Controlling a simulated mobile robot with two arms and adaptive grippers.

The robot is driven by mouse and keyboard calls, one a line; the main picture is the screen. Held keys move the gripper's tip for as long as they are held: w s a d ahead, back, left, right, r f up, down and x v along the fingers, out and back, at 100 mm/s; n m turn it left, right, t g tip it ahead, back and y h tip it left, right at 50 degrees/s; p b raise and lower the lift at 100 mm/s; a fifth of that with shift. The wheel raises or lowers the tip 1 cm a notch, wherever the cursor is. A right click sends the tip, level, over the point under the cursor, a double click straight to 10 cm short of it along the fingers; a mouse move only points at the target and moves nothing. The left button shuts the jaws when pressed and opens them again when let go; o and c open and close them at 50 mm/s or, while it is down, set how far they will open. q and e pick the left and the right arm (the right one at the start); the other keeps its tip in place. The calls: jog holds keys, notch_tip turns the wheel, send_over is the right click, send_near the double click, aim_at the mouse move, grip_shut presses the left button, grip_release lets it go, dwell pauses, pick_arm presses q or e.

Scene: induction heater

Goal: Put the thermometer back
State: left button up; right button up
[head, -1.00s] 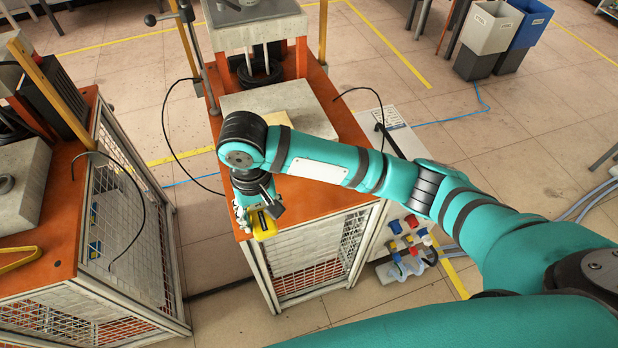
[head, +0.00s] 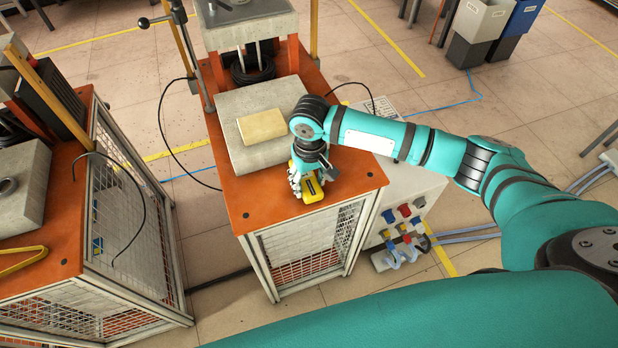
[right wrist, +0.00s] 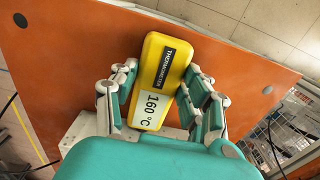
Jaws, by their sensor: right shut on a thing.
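The thermometer (right wrist: 160,82) is a yellow block with a black label reading THERMOMETER and a white panel reading 160 °C. It lies between the two fingers of my right gripper (right wrist: 165,92) in the right wrist view. In the head view the thermometer (head: 312,190) shows below my right gripper (head: 308,178), over the front right part of the orange table top (head: 260,205). The right gripper is shut on it. I cannot tell whether the thermometer touches the table top. My left gripper is not in view.
A grey block (head: 230,120) with a beige slab (head: 262,126) on it sits behind the gripper, under a press. A second orange-topped station (head: 62,243) stands at left. A panel with coloured plugs (head: 405,225) is at right. The table's front left is clear.

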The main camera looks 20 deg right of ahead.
aim_at(309, 184)
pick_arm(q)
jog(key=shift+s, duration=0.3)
pick_arm(e)
jog(key=shift+f, duration=0.1)
jog(key=o, duration=1.3)
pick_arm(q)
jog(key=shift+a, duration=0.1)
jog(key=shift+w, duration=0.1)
pick_arm(e)
jog(key=shift+r, duration=0.4)
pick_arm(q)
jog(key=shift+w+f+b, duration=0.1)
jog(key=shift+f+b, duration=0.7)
pick_arm(e)
notch_tip(309, 184, up, 11)
jog(key=shift+r, duration=0.2)
jog(key=shift+f, duration=0.1)
